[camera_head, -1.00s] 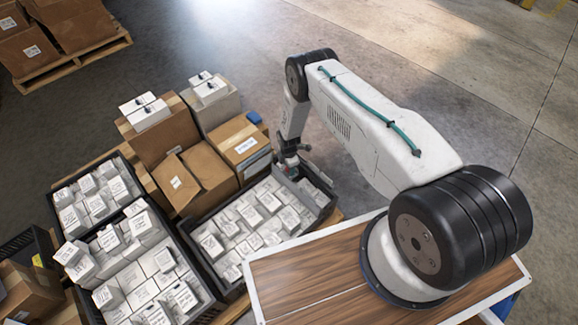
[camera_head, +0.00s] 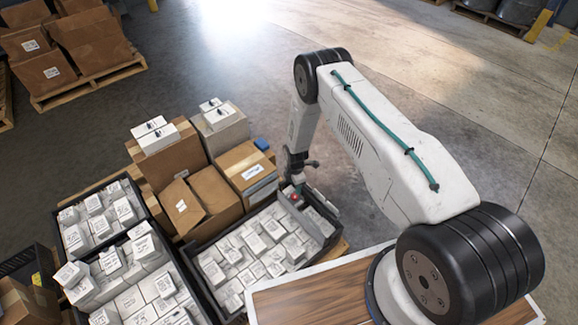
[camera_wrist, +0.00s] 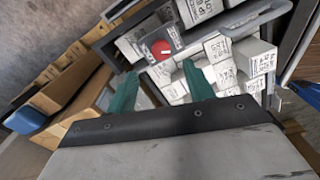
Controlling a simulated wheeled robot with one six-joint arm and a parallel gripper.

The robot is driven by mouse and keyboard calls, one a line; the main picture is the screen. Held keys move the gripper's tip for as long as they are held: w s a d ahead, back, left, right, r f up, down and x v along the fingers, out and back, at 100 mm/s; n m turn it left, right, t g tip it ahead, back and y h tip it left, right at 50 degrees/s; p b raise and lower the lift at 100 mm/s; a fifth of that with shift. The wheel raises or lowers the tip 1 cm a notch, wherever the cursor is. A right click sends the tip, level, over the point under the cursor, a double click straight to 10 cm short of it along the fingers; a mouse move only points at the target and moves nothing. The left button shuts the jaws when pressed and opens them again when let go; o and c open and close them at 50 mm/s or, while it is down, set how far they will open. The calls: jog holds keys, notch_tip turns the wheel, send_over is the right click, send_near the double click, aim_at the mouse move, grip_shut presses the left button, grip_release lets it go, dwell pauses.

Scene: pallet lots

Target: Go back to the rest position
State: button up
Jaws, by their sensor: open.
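My gripper (camera_wrist: 160,88) shows in the wrist view as two teal fingers spread apart, with nothing between them. In the head view my gripper (camera_head: 293,184) hangs at the far right part of a dark crate (camera_head: 325,250) filled with small white labelled boxes. A small item with a round red top (camera_wrist: 160,47) lies among the white boxes, beyond the fingertips and apart from them. It also shows in the head view (camera_head: 295,197), just below my gripper.
Brown cartons (camera_head: 180,205) stand beside the crate, some with white boxes on top. More crates of white boxes (camera_head: 150,290) are at left. A loaded pallet (camera_head: 90,82) stands at the back left.

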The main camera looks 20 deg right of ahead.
jog(key=shift+s+m, duration=0.2)
jog(key=shift+m, duration=0.3)
jog(key=s+r+m+g, duration=0.2)
jog(key=s+m+g, duration=0.15)
jog(key=s, duration=0.35)
jog(key=s+d+r+m, duration=0.1)
jog(key=s+r+m, duration=0.25)
jog(key=r, duration=1.05)
jog(key=s+r+m+g, duration=0.15)
jog(key=r+m, duration=0.25)
jog(key=r, duration=1.1)
jog(key=s+d+r+m, duration=0.1)
jog(key=s+r+m, duration=0.25)
jog(key=r, duration=1.05)
jog(key=s+d+r+m+t, duration=0.1)
jog(key=s+r+m+t, duration=0.2)
jog(key=s+r, duration=2)
jog(key=t, duration=0.3)
jog(key=shift+s+r+m, duration=0.2)
jog(key=shift+r+m, duration=0.15)
jog(key=shift+r, duration=0.05)
